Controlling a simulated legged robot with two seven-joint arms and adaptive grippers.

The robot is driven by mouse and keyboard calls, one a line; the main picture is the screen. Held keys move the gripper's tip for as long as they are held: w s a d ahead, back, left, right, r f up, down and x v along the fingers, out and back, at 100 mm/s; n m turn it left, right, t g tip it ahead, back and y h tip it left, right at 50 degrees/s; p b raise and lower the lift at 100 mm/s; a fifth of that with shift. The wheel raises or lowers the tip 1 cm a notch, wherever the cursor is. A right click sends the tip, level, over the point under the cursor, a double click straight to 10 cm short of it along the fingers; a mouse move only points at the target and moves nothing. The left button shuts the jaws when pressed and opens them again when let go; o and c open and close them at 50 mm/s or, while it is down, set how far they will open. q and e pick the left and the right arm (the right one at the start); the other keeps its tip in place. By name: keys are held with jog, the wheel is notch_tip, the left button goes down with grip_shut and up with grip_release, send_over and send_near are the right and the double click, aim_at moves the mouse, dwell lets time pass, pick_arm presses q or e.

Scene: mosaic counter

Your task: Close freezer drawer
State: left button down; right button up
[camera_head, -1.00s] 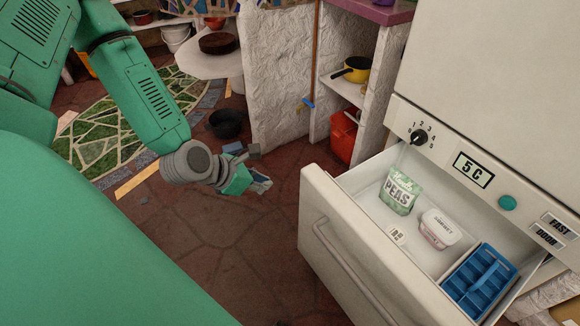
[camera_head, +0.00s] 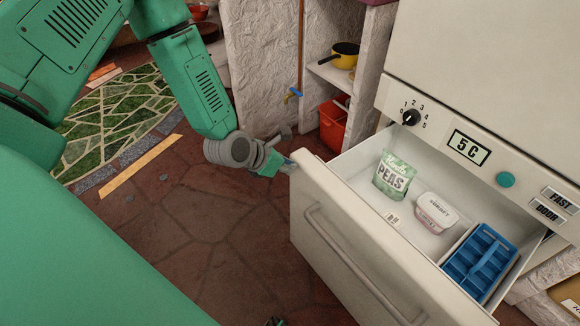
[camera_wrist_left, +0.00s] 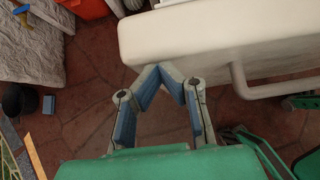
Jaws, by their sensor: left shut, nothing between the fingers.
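The white freezer drawer (camera_head: 345,235) is pulled open, its bar handle (camera_head: 340,255) on the front. My left gripper (camera_head: 287,163) is beside the upper left corner of the drawer front, its fingers pointing at it. In the left wrist view my left gripper (camera_wrist_left: 160,68) is shut with its blue-padded tips together and empty. There the drawer front (camera_wrist_left: 220,42) is just beyond the tips; I cannot tell whether they touch. Green and dark parts, seemingly my right gripper (camera_wrist_left: 255,140), show at the lower right of the wrist view, with the jaws unclear.
The drawer holds a peas bag (camera_head: 393,177), a sorbet tub (camera_head: 435,213) and a blue ice tray (camera_head: 480,262). A dial and a display (camera_head: 468,148) sit above it. A red bin (camera_head: 333,125) stands under a shelf behind. The stone floor (camera_head: 200,230) before the drawer is clear.

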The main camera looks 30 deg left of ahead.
pick_arm(q)
jog(key=shift+w, duration=0.25)
